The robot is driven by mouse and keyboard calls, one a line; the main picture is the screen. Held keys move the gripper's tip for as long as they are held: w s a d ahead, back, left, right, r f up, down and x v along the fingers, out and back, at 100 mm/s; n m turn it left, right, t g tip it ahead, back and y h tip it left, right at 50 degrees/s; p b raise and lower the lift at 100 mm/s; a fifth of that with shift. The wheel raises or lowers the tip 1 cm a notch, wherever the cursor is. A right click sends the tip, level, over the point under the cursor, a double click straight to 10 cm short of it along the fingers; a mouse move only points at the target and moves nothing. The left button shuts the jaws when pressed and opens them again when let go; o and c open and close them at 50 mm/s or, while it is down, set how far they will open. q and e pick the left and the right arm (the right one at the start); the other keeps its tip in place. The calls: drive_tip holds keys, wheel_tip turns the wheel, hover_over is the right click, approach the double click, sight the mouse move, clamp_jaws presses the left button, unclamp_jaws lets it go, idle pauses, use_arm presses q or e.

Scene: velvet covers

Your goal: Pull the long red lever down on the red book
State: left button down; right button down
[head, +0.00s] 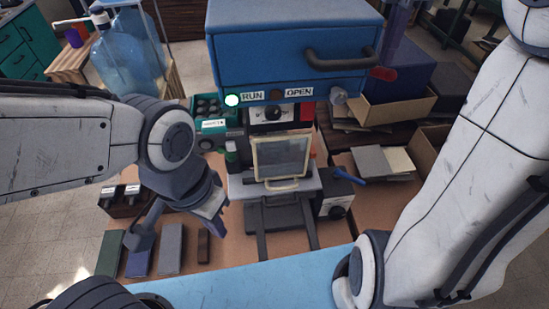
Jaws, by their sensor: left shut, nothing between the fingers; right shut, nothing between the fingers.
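A red-ended handle (383,74) sticks out at the lower right of the blue machine (285,45); I cannot tell whether it is the long red lever. No red book shows clearly; a small red patch (307,111) sits under the machine. A beige-framed panel (281,158) stands on a grey fixture beneath it. My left gripper (213,214) is shut and empty, pointing down to the left of the fixture and apart from it. My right arm comes in from the right and bends at the bottom; its gripper is out of view.
Green, blue, grey (171,248) and brown covers lie at the front left of the brown table. A box with a blue lever (350,178) stands right of the fixture. Cartons (398,108) and papers lie further right. A light blue surface (260,285) runs along the front.

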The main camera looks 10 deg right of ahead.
sight(384, 75)
drive_tip(key=shift+f+b, duration=0.3)
drive_tip(key=shift+f, duration=0.25)
drive_tip(key=shift+s+f+b, duration=0.3)
drive_tip(key=shift+f+b, duration=0.35)
drive_tip(key=shift+f, duration=0.15)
drive_tip(key=shift+s+f+b, duration=0.25)
drive_tip(key=shift+f+b, duration=0.4)
drive_tip(key=shift+f, duration=0.15)
drive_tip(key=shift+f, duration=0.1)
drive_tip(key=f, duration=0.1)
drive_tip(key=f+b, duration=0.2)
drive_tip(key=shift+s, duration=0.25)
drive_tip(key=shift+f, duration=0.15)
drive_tip(key=shift+f+b, duration=1.2)
drive_tip(key=shift+f, duration=0.45)
